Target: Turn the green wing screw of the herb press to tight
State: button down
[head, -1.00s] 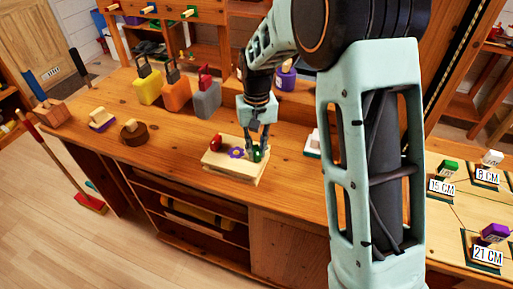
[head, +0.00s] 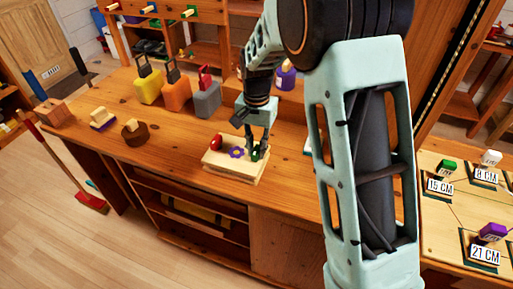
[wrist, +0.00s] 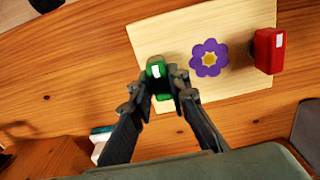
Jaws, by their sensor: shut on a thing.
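The herb press is a pale wooden board (head: 222,168) on the bench, with a purple flower (head: 237,152) in its middle. It also shows in the wrist view (wrist: 205,20). A red wing screw (head: 216,142) stands at its left end in the head view, and at the right in the wrist view (wrist: 269,50). The green wing screw (wrist: 157,68) has a white mark on top. My gripper (head: 257,153) points down at the right end of the board. Its fingers (wrist: 162,84) are shut on the green wing screw and partly hide it.
Yellow (head: 148,88), orange (head: 177,95) and grey (head: 207,99) padlock-like blocks stand behind the press. A round brown block (head: 135,133) lies to the left. A purple-labelled jar (head: 286,75) stands behind my gripper.

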aim_at(256, 149)
dwell(0.3)
jog(key=c, duration=1.8)
grip_release()
jog(key=shift+c, duration=0.2)
jog(key=shift+r, duration=0.1)
notch_tip(256, 149, up, 12)
